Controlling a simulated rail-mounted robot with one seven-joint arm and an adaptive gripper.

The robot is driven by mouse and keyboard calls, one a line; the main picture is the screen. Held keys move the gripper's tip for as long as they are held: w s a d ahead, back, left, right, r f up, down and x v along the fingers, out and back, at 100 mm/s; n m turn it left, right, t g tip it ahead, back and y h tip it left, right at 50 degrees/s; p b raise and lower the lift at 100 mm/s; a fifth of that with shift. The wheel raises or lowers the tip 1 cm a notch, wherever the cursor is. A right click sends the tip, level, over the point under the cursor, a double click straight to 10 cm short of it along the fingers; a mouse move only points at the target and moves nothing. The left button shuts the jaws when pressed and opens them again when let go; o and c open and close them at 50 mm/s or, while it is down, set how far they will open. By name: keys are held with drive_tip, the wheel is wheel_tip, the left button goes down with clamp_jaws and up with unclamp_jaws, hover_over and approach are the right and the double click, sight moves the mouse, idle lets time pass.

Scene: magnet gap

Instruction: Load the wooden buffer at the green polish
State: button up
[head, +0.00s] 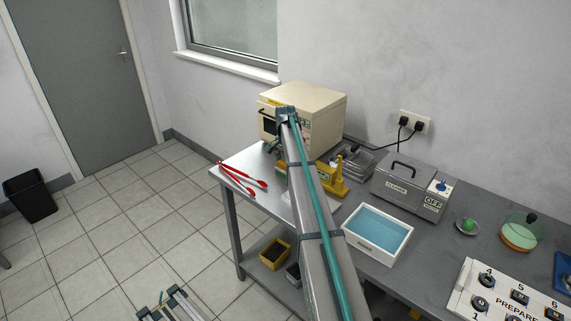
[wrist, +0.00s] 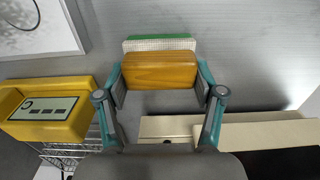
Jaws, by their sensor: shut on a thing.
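My gripper (wrist: 160,85) is shut on a wooden block, the wooden buffer (wrist: 160,71), with one finger on each side. A white textured pad (wrist: 130,45) with a green strip (wrist: 160,37) shows along its far edge. The buffer is hidden in the head view, where my gripper (head: 286,113) is in front of the cream oven. A green lump (head: 469,224) sits on the bench at the right. Beside it is a round dish (head: 519,238) with a green upper part and an orange base. I cannot tell which is the green polish.
The cream oven (head: 315,105) stands behind my arm. A yellow stand (head: 330,188), a wire basket (head: 354,161), a grey cleaner (head: 409,190), a white tray of blue liquid (head: 350,241) and a switch panel (head: 495,290) crowd the bench. Red tongs (head: 240,178) lie left.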

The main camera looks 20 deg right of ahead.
drive_tip(key=shift+f, duration=0.4)
idle(1.3)
drive_tip(key=shift+r, duration=0.1)
drive_tip(key=shift+r+p, duration=1.75)
drive_tip(key=shift+r, duration=1.7)
drive_tip(key=shift+n, duration=0.3)
